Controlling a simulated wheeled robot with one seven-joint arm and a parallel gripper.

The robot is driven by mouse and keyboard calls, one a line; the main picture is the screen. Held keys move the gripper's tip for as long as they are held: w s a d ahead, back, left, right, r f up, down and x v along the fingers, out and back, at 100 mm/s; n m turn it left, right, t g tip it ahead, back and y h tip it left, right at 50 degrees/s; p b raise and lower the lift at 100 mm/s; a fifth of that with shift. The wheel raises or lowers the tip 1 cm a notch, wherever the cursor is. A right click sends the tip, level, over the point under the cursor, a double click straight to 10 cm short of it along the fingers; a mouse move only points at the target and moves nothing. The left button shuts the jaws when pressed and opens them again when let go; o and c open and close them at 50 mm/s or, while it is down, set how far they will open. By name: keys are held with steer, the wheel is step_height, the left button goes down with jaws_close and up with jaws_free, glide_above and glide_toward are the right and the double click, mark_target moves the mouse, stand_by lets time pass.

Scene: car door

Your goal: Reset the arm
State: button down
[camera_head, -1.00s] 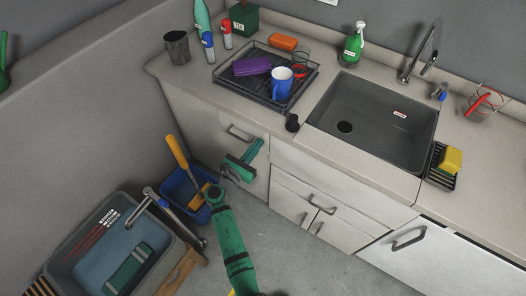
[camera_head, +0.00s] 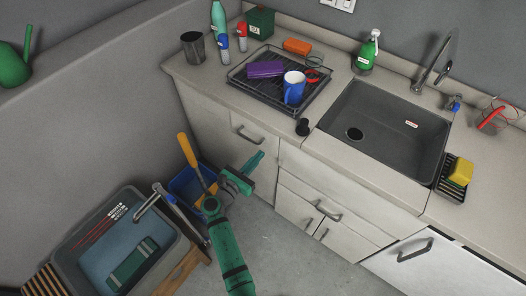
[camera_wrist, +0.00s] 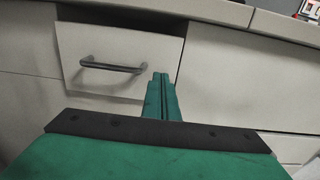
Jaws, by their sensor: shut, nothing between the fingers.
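My green arm reaches up from the bottom middle of the head view. My gripper (camera_head: 257,160) is in front of the cabinet fronts below the counter, to the right of a blue bucket. In the wrist view my gripper (camera_wrist: 162,82) has its two green fingers together, with nothing between them. The fingers point toward the white cabinet fronts. A drawer with a dark bar handle (camera_wrist: 113,66) is just left of the fingertips in the wrist view. I cannot tell the exact gap between fingertips and cabinet.
A counter (camera_head: 215,72) carries a dish rack (camera_head: 240,78) and sink (camera_head: 385,125). On the floor are a blue bucket (camera_head: 181,186) with a yellow-handled tool and a grey tub (camera_head: 70,245) at lower left. Open floor (camera_head: 285,260) lies right of my arm.

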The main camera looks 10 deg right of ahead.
steer(key=v, duration=0.9)
steer(key=s+f+m+g+y, duration=0.1)
steer(key=s+f+m+y, duration=0.65)
steer(key=s+f, duration=0.75)
steer(key=s+a+r+m+y, duration=0.2)
steer(key=s+m, duration=0.1)
steer(key=s, duration=0.3)
steer(key=s+a+r+m+y, duration=0.1)
steer(key=s+r+m+y, duration=0.15)
steer(key=s, duration=0.25)
steer(key=s+r+m+t, duration=0.1)
steer(key=s+r+m, duration=0.2)
steer(key=r, duration=0.4)
steer(key=s+r+m+t, duration=0.1)
steer(key=s+r+m, duration=0.3)
steer(key=r+m, duration=0.2)
steer(key=s+r+m+t+y, duration=0.1)
steer(key=s+r+m+t, duration=0.1)
steer(key=s+r+m, duration=0.2)
step_height(320, 180, up, 4)
steer(key=shift+d+f+m, duration=0.2)
steer(key=shift+d+m, duration=0.1)
steer(key=shift+d, duration=0.05)
steer(key=shift+s, duration=0.1)
